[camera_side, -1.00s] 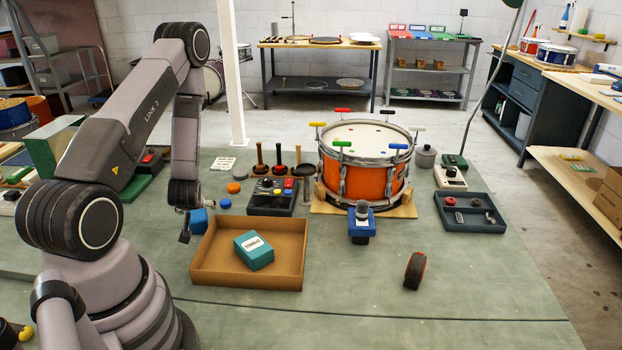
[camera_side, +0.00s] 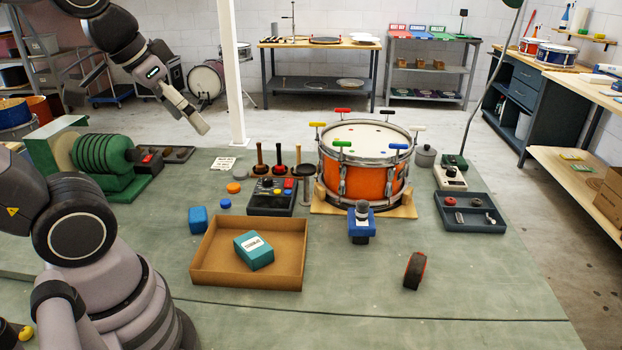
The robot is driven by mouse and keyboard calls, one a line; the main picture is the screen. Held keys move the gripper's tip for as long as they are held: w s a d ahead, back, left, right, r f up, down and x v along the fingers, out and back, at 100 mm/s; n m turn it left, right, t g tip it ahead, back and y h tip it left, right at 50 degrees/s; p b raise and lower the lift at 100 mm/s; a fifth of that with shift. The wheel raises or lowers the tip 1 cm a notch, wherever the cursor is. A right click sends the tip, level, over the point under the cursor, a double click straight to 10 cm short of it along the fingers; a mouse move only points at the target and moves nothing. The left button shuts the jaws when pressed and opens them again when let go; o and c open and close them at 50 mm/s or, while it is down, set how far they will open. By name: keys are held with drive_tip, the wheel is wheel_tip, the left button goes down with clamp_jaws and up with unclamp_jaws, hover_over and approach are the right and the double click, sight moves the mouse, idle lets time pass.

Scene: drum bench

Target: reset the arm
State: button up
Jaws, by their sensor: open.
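My gripper (camera_side: 187,116) is raised at the upper left, high above the back left of the bench, with its fingers pointing down and to the right. It is open and nothing shows between its fingers. It is apart from everything on the bench. My arm reaches up out of the top of the picture, so part of it is hidden. A teal box (camera_side: 254,250) lies inside the shallow cardboard tray (camera_side: 214,273) at the front of the bench.
An orange drum (camera_side: 364,178) with coloured keys around its rim stands on a wooden base. A blue block (camera_side: 198,220), a control box (camera_side: 272,196), a dark tray (camera_side: 470,226) and a black-and-orange roll (camera_side: 414,271) lie around it. A white post (camera_side: 232,80) rises behind. The front right is clear.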

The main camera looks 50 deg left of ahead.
drive_tip(key=shift+s+d+r+m, duration=0.1)
drive_tip(key=shift+s+r+m, duration=0.05)
drive_tip(key=shift+s, duration=0.5)
drive_tip(key=shift+s+d+r+m, duration=0.1)
drive_tip(key=shift+s+m, duration=0.05)
drive_tip(key=shift+s, duration=0.5)
